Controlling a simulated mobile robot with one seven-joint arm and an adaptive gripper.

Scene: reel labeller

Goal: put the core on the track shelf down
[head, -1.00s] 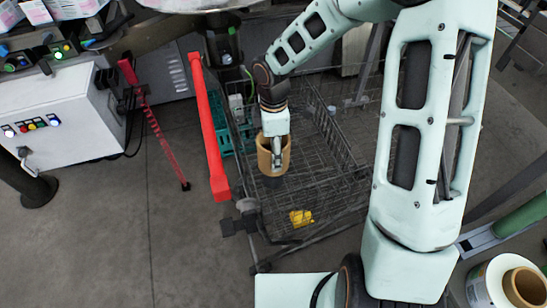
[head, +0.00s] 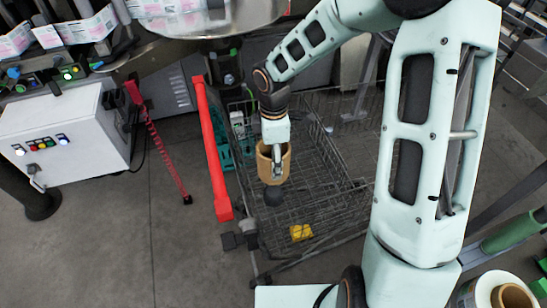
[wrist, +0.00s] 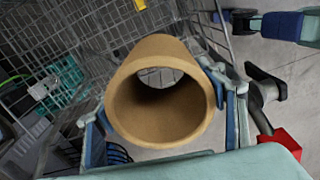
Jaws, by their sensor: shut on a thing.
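The core (head: 264,166) is a brown cardboard tube. My gripper (head: 276,170) is shut on it and holds it over the wire cart (head: 330,170) in the head view. In the wrist view the core (wrist: 203,105) is seen nearly end-on, its open hollow towards the camera. The gripper's blue-grey fingers (wrist: 160,118) show on both sides of it. I cannot tell for sure which thing is the track shelf.
The cart has a red handle (head: 212,150), and a yellow thing (head: 301,232) and teal crate (head: 228,150) show inside its outline. A white control box (head: 65,135) stands at left. A white roll (head: 485,290) is at lower right. Grey floor lies left of the cart.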

